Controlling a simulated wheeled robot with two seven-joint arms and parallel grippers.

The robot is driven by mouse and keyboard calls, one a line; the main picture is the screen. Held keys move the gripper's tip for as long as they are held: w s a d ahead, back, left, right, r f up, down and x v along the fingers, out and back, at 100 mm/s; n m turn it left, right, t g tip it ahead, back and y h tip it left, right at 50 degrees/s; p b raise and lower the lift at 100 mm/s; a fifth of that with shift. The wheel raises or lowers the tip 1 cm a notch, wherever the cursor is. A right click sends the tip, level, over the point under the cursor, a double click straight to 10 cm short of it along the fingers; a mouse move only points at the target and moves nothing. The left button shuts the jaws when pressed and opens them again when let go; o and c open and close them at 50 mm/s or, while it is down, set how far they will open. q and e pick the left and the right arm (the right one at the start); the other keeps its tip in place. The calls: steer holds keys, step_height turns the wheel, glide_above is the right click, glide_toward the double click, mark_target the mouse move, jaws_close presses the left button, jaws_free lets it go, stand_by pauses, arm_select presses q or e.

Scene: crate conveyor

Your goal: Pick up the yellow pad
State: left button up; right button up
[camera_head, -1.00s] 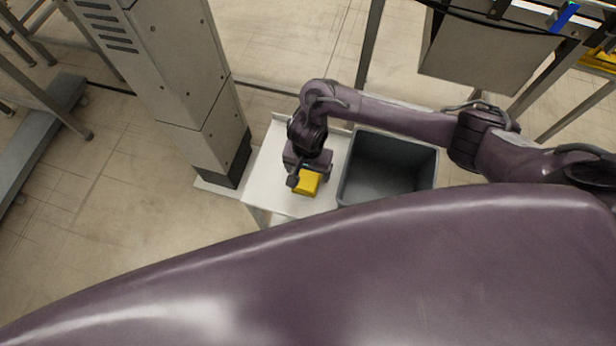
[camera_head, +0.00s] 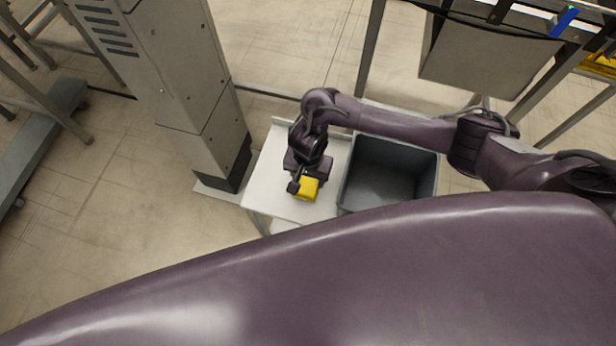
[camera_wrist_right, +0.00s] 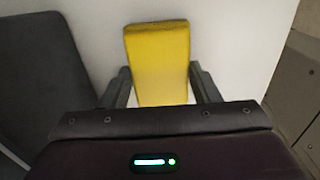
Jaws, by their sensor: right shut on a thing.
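The yellow pad (camera_head: 306,190) is a small block at the front of the white table. It also shows in the right wrist view (camera_wrist_right: 158,50), upright in the picture between the two fingers. My right gripper (camera_head: 309,182) is over the pad and shut on it; its fingers also show in the right wrist view (camera_wrist_right: 159,76), one on each side of the pad. I cannot tell whether the pad touches the table or is slightly above it. My left gripper is not in view.
The white table (camera_head: 268,175) has bare surface left of the pad. A grey open crate (camera_head: 388,185) stands right of it and looks empty. A tall grey metal column (camera_head: 205,120) stands at the left. A conveyor frame (camera_head: 490,50) is at the upper right.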

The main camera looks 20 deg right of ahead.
mark_target(308, 179)
step_height(308, 179, up, 7)
steer(key=shift+w+f+p, duration=0.1)
steer(key=shift+f+p, duration=0.05)
steer(key=shift+p, duration=1.1)
step_height(308, 179, up, 13)
steer(key=p, duration=1.1)
steer(key=shift+p, duration=0.4)
